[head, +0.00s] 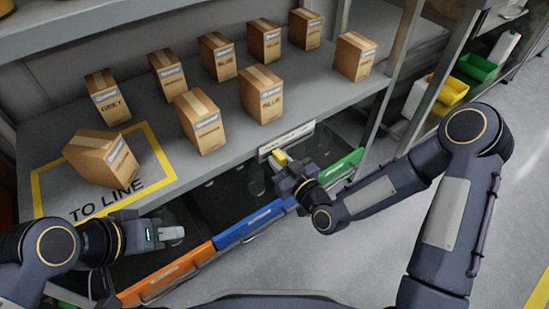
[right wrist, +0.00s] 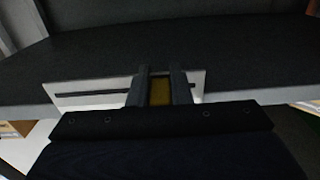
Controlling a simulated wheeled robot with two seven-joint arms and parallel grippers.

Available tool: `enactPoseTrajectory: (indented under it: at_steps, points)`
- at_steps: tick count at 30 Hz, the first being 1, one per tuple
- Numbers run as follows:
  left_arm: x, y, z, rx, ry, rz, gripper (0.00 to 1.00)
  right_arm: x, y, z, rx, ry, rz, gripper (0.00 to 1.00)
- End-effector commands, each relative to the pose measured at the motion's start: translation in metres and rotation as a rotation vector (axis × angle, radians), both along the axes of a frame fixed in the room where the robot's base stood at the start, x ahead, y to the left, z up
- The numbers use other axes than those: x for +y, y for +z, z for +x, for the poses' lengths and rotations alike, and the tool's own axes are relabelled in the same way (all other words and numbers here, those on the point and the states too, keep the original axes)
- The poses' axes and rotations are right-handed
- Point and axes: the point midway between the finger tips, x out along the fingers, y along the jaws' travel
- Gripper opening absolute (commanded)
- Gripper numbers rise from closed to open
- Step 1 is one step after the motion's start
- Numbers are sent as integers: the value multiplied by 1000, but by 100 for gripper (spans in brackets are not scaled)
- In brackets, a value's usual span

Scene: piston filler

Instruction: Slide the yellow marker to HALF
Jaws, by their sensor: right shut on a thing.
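The yellow marker (head: 281,158) sits at the white scale plate (head: 300,133) on the front edge of the shelf. My right gripper (head: 287,167) is shut on the marker. In the right wrist view the marker (right wrist: 160,92) shows between the two fingers, in front of the plate (right wrist: 90,91) with its dark slot. The plate's lettering is too small to read, so I cannot tell which label the marker is at. My left gripper (head: 174,233) is away to the left, apart from the plate, above the drawers; its jaw gap is unclear.
Several cardboard boxes (head: 262,95) stand on the shelf (head: 155,130), one in the yellow "TO LINE" outline. Below are orange (head: 170,275), blue (head: 250,225) and green (head: 343,168) fronted bins. Green and yellow bins stand at the right. Floor at the right is free.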

Motion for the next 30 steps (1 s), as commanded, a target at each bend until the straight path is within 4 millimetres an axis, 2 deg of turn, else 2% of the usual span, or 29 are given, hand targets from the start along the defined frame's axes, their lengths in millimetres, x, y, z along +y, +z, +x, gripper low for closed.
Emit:
enactPoseTrajectory:
  at_steps: [3, 6, 16, 17, 21, 22, 30]
  points:
    - [0, -7, 0, 0, 0, 0, 36, -20, 0, 16, -9, -8, 1, 0]
    - [0, -10, 0, 0, 0, 0, 36, -31, 0, 24, -7, -7, 1, 0]
    - [0, -9, 0, 0, 0, 0, 36, -35, 1, 26, -2, -2, -1, 0]
    - [0, -9, 0, 0, 0, 0, 36, -35, 1, 26, -2, -2, -1, 19]
    - [0, -9, 0, 0, 0, 0, 36, -35, 1, 25, -2, -3, -1, 38]
    - [0, -9, 0, 0, 0, 0, 36, -35, 1, 25, -2, -3, -1, 40]
    - [0, -9, 0, 0, 0, 0, 36, -36, 0, 25, -1, -3, -1, 40]
